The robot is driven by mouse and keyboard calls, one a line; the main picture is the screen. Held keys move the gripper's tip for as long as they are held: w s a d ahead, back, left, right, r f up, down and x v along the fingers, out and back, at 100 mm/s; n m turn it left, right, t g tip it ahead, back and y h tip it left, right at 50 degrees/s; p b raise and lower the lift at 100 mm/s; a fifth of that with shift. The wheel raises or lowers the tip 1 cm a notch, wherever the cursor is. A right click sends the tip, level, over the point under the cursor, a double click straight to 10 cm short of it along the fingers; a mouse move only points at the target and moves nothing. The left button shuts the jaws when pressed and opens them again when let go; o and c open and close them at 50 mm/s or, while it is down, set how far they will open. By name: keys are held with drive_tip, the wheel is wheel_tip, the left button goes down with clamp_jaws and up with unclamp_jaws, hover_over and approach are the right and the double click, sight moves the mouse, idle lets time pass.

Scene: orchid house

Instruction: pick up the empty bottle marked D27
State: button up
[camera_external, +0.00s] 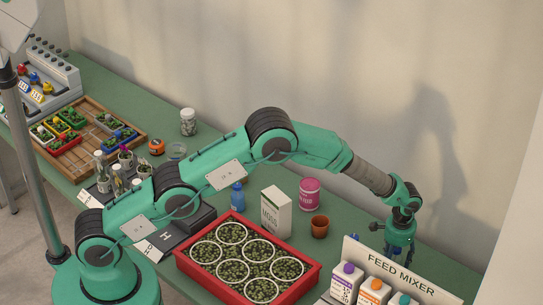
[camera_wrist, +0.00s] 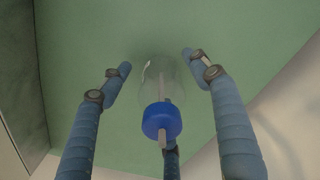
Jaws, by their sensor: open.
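A clear, see-through bottle with a blue cap (camera_wrist: 161,121) lies within the spread of my fingers in the wrist view. A small white patch shows near its far end, but no marking is readable, so I cannot confirm D27. My gripper (camera_wrist: 156,62) is open, with blue jointed fingers on either side of the bottle and a third near the cap. A gap shows between the side fingers and the bottle. In the external view my gripper (camera_external: 399,250) points down over the green bench behind the feed mixer sign; the bottle cannot be made out there.
The FEED MIXER sign (camera_external: 402,269) and capped bottles (camera_external: 373,292) stand close in front of my gripper. A terracotta pot (camera_external: 320,226), pink tub (camera_external: 309,193), white MOSS carton (camera_external: 276,212) and red crate (camera_external: 312,283) of potted plants stand left. The wall rises behind.

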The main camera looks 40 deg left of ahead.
sight(397, 249)
idle(0.5)
drive_tip(key=c, duration=1.2)
drive_tip(key=shift+r, duration=0.15)
wheel_tip(397, 249, up, 10)
drive_tip(key=shift+f+p, duration=0.15)
drive_tip(key=shift+p, duration=0.45)
